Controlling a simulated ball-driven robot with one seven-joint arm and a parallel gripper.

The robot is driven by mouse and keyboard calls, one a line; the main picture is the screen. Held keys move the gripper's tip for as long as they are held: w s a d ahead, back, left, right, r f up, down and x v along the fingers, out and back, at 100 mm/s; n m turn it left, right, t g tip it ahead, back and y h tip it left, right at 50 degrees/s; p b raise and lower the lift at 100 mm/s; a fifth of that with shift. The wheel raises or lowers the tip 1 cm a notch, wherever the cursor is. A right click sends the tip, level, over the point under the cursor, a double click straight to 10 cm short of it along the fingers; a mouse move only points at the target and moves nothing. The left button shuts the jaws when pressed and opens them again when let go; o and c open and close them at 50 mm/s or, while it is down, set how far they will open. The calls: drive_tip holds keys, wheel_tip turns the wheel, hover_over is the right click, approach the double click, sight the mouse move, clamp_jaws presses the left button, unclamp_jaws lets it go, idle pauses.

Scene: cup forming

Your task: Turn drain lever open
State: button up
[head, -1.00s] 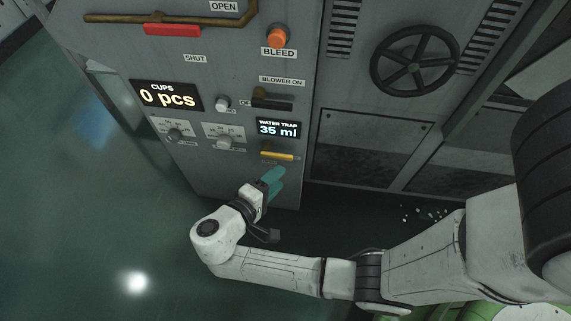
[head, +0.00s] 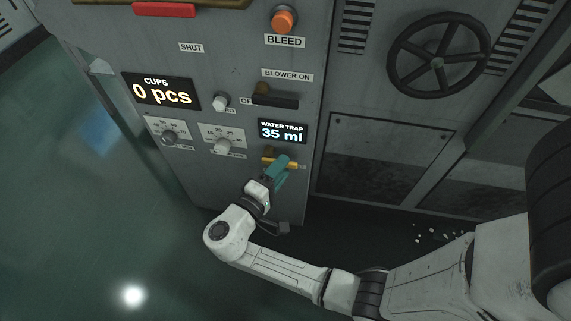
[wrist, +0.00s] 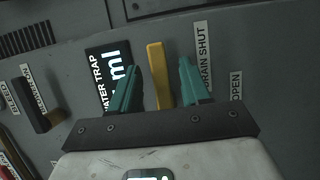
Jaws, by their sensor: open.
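The drain lever (head: 292,166) is a yellow bar on the grey panel, below the water trap display (head: 282,132), which reads 35 ml. It lies roughly level in the head view, partly covered by my gripper (head: 279,165). In the wrist view the yellow lever (wrist: 159,75) stands between the two teal fingers of my gripper (wrist: 160,82). The fingers are open, with a gap on each side of the lever. A label reading DRAIN SHUT (wrist: 203,58) and one reading OPEN (wrist: 236,88) sit to the right in the wrist view.
The cups display (head: 160,91) reads 0 pcs. A black handwheel (head: 437,62) is at the right. Open floor (head: 90,210) lies to the left.

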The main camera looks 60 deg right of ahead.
drive_tip(key=shift+d, duration=1.3)
drive_tip(key=shift+c, duration=0.2)
clamp_jaws()
